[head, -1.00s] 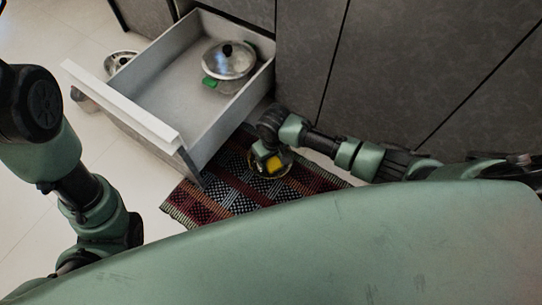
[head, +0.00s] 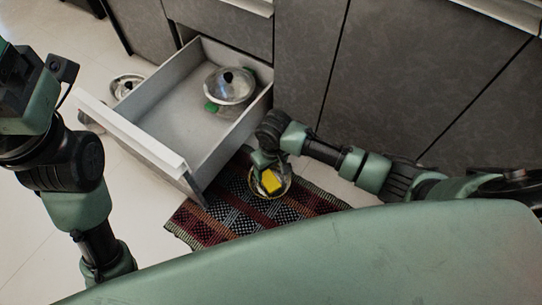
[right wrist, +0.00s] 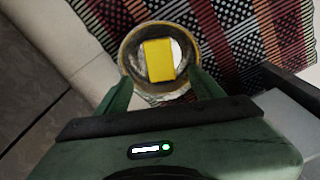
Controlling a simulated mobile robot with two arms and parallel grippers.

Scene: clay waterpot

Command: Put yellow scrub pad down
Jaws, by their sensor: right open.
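The yellow scrub pad (head: 272,182) lies in a round clay pot (head: 286,188) on the patterned rug. In the right wrist view the pad (right wrist: 158,60) sits inside the pot's rim (right wrist: 126,50), over a pale, shiny patch. My right gripper (right wrist: 158,82) is open, with its two green fingers apart on either side of the pot's near rim. In the head view the right gripper (head: 264,164) is just above the pot and partly hides it. My left arm comes in at the left; its gripper's fingers are not visible.
An open drawer (head: 150,145) holds a lidded metal pot (head: 230,88) with a green item (head: 211,106) beside it. Another metal pot (head: 126,84) is on the floor beyond the drawer. Dark cabinets (head: 400,70) stand behind my right arm.

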